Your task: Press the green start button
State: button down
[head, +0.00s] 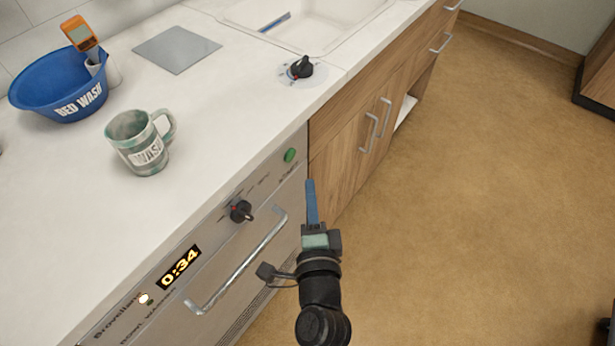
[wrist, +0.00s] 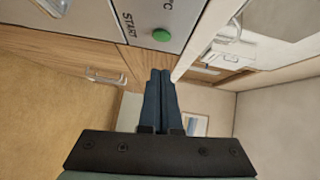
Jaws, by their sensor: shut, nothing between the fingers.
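The green start button (head: 290,155) is a round green button at the upper right end of the washer's steel front panel. It also shows in the wrist view (wrist: 161,35), beside the printed word START. My gripper (head: 310,183) is shut and empty, its blue fingers together. In the head view its fingertips appear a little below and right of the button. In the wrist view the fingertips (wrist: 161,73) lie just below the button in the picture. I see no contact with the button; the exact gap in depth is hard to tell.
The washer panel has a black dial (head: 240,211), a display (head: 180,267) reading 0:34, a lit lamp (head: 143,298) and a bar handle (head: 240,262). On the counter stand a mug (head: 140,145), a blue basin (head: 58,88) and another dial (head: 301,68). Open floor lies right.

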jog(key=shift+s+d+r+b, duration=0.1)
jog(key=shift+s+d, duration=0.05)
jog(key=shift+s, duration=0.7)
jog(key=shift+s+d+r+b, duration=0.1)
jog(key=shift+s+b, duration=0.05)
jog(key=shift+s, duration=0.65)
jog(key=shift+s+d+r+b, duration=0.1)
jog(key=shift+s+d, duration=0.05)
jog(key=shift+s, duration=0.7)
jog(key=w+a+r+n+t+y, duration=0.15)
jog(key=r+n, duration=0.25)
jog(key=r, duration=0.6)
jog(key=w+a+r+n+t, duration=0.1)
jog(key=w+r+n+t, duration=0.15)
jog(key=r, duration=0.85)
jog(key=w+a+r+n+t+y, duration=0.15)
jog(key=r+n, duration=0.35)
jog(key=r, duration=0.5)
jog(key=s+d+r+n+t+h, duration=0.2)
jog(key=s+r, duration=0.3)
jog(key=r, duration=0.6)
jog(key=s+d+r+n+t+h, duration=0.1)
jog(key=s+r+n+t+h, duration=0.2)
jog(key=r, duration=0.7)
notch_tip(320, 180, up, 17)
jog(key=s+p, duration=0.1)
jog(key=p, duration=1.5)
jog(key=shift+s+r+y+p, duration=0.2)
jog(key=shift+y+p, duration=0.1)
jog(key=shift+p, duration=0.1)
